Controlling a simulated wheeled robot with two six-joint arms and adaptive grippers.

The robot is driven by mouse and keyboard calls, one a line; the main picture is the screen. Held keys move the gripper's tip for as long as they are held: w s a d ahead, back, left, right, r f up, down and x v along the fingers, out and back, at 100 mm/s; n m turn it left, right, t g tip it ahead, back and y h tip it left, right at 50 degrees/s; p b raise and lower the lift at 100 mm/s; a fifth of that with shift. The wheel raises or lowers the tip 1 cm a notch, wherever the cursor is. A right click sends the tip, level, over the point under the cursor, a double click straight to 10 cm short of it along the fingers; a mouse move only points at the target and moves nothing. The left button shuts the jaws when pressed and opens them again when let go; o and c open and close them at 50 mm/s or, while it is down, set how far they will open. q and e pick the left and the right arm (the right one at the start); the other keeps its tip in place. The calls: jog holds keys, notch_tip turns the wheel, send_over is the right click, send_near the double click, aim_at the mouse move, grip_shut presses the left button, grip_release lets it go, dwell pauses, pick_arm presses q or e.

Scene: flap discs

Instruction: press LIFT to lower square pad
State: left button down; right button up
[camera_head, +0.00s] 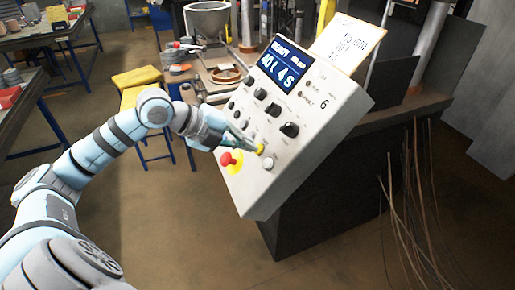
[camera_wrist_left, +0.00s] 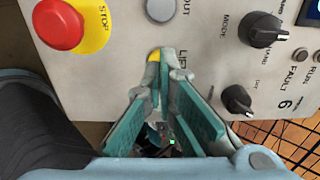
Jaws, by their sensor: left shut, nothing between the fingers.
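The grey-white control panel (camera_head: 335,97) stands tilted in front of me. The yellow LIFT button (camera_head: 261,149) is on its lower part; in the left wrist view the button (camera_wrist_left: 154,56) is partly covered by my fingertips, beside the LIFT lettering (camera_wrist_left: 183,64). My left gripper (camera_head: 251,146) is shut and empty, its tips right at the button. I cannot tell whether they touch it. I cannot make out the square pad. My right gripper is out of view.
The red STOP button (camera_head: 227,158) on a yellow ring is close by, left of the LIFT button. A white button (camera_head: 268,164) and several black knobs (camera_head: 289,130) are also near. The display (camera_head: 281,66) reads READY. A yellow stool (camera_head: 139,83) stands behind my arm.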

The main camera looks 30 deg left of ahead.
pick_arm(q)
jog(key=shift+x, duration=0.9)
dwell(0.4)
jog(key=shift+s+a+r+b, duration=0.15)
jog(key=shift+s+a+b, duration=0.1)
jog(key=shift+b, duration=0.15)
jog(key=b+v, duration=0.7)
jog(key=b, duration=0.1)
jog(key=shift+b, duration=0.4)
jog(key=shift+r, duration=0.15)
jog(key=shift+d, duration=0.1)
